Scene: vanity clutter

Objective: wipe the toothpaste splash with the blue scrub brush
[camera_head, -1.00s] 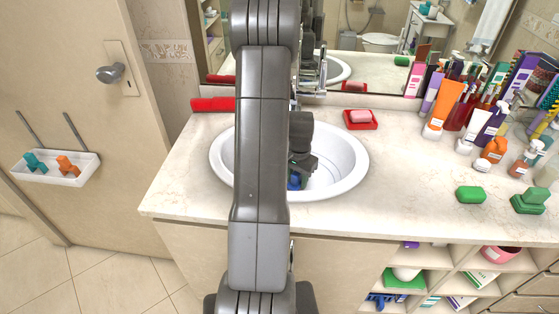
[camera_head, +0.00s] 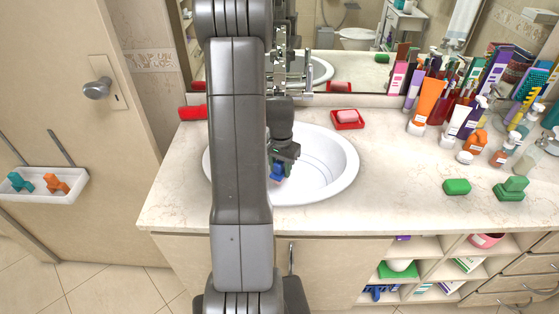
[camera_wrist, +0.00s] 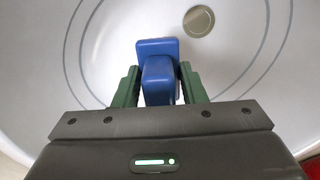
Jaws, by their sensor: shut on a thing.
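My gripper (camera_wrist: 158,90) is shut on the blue scrub brush (camera_wrist: 156,62), with a green finger on each side of its blue handle. The brush points down into the white sink basin (camera_wrist: 240,110). In the head view the brush (camera_head: 277,172) shows just below my gripper (camera_head: 283,158), inside the basin (camera_head: 335,180). My arm hides the left part of the basin there. I cannot tell whether the bristles touch the basin. No toothpaste splash can be made out in either view; it may be hidden under the brush.
A red soap dish (camera_head: 348,125) with pink soap stands right of the faucet. Bottles and tubes crowd the counter's back right. A green soap bar (camera_head: 456,187) and green stacked blocks (camera_head: 511,188) lie at the right front. The counter between basin and soap is clear.

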